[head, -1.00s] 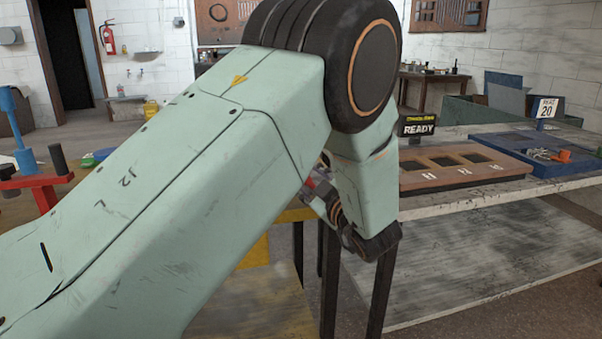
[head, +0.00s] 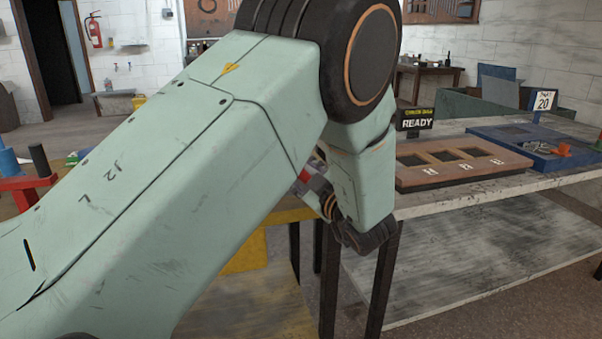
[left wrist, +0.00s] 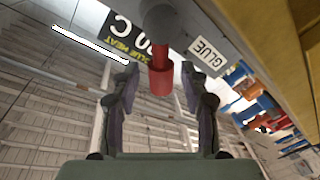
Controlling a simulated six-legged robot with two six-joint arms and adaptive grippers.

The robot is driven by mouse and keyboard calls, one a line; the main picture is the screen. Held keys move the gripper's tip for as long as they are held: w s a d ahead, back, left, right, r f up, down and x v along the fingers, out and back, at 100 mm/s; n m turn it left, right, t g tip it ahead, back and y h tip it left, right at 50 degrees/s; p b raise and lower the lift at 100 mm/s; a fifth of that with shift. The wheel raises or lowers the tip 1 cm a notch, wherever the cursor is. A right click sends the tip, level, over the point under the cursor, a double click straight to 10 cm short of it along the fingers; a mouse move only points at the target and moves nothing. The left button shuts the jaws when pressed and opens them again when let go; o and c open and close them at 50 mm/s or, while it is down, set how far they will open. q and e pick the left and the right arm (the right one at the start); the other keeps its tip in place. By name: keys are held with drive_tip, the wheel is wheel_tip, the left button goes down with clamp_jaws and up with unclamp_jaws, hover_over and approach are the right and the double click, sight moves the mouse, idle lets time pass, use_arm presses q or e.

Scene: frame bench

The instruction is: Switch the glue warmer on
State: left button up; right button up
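In the left wrist view my left gripper (left wrist: 160,88) is open, one finger on each side of a red-sleeved rod (left wrist: 161,80) with a rounded grey-red upper end. Gaps show between the rod and both fingers. In the head view my left arm covers the middle and hides the warmer and the fingertips. My right gripper is not in view.
A bench on the right bears a brown frame with square openings (head: 411,181), a black READY sign (head: 417,120) and a blue tray (head: 492,131) with an orange piece. A red stand (head: 27,187) is at far left. Yellow bench edge (left wrist: 262,40) lies close at the gripper's right.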

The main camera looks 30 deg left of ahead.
use_arm(q)
drive_tip(key=shift+s, duration=0.1)
drive_tip(key=shift+c, duration=0.7)
drive_tip(key=shift+w+a+f, duration=0.15)
drive_tip(key=shift+w+f, duration=0.15)
drive_tip(key=shift+w, duration=0.05)
drive_tip(key=c, duration=0.4)
drive_tip(key=shift+s+r, duration=0.1)
clamp_jaws()
